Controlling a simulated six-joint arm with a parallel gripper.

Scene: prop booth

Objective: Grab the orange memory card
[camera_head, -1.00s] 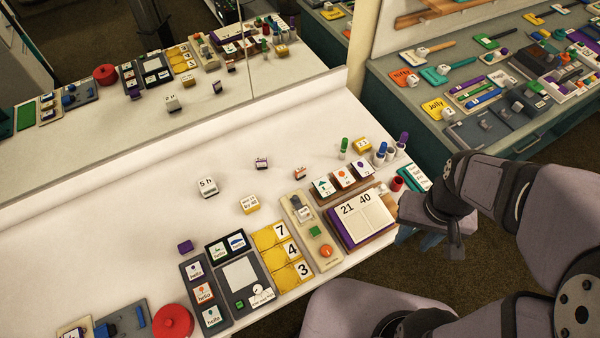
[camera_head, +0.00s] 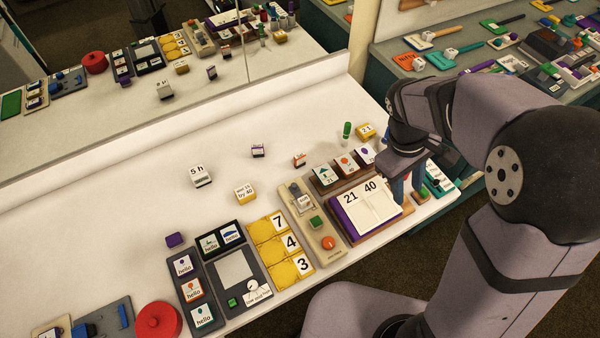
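Two white cards carry orange pictures, and I cannot tell which is the memory card. One orange-marked card (camera_head: 347,165) stands in the wooden rack (camera_head: 325,190), between a teal-marked card (camera_head: 324,174) and a purple-marked card (camera_head: 366,154). The other orange-marked card (camera_head: 193,289) lies in a dark holder, between purple-marked and teal-marked "hello" cards. My gripper (camera_head: 407,188) points down at the right end of the table, right of the rack. Its blue fingers look apart, with no card seen between them. My arm hides part of this area.
An open book (camera_head: 365,205) marked 21 and 40 lies in front of the rack. A beige switch board (camera_head: 314,222) and yellow number cards (camera_head: 281,246) lie left of it. Small blocks stand on the white table (camera_head: 120,215). A mirror rises behind. A second table (camera_head: 480,60) holds many items.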

